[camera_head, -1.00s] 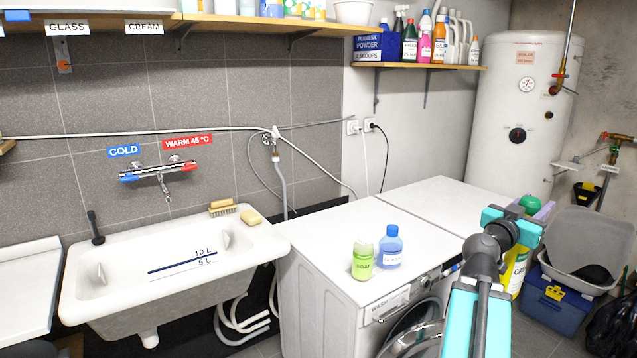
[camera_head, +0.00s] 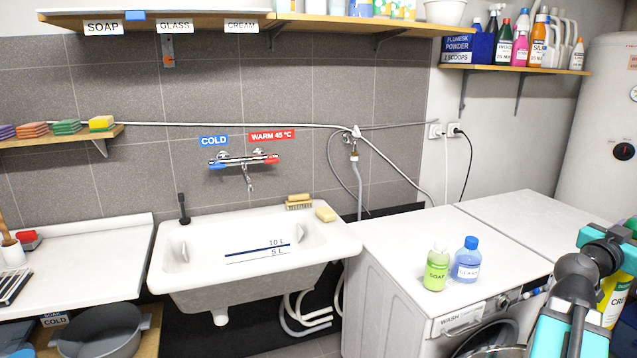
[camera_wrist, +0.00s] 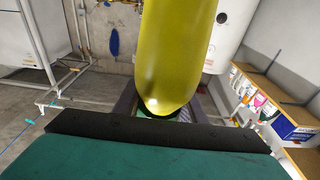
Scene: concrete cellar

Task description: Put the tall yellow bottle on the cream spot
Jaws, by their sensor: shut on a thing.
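The tall yellow bottle (camera_wrist: 176,50) fills the top middle of the wrist view, held in my gripper (camera_wrist: 158,115). In the head view the same bottle (camera_head: 613,303) shows at the right edge, partly behind my arm, with a white label reading "CRE". My gripper's fingertips are hidden there. The CREAM label (camera_head: 241,27) is on the front edge of the upper wall shelf (camera_head: 330,25), right of the SOAP and GLASS labels.
A green SOAP bottle (camera_head: 436,270) and a blue bottle (camera_head: 466,260) stand on the washing machine (camera_head: 385,240). The sink (camera_head: 250,240) is left of it, with a tap above. A right shelf (camera_head: 520,70) holds several bottles. A boiler (camera_head: 605,130) stands at right.

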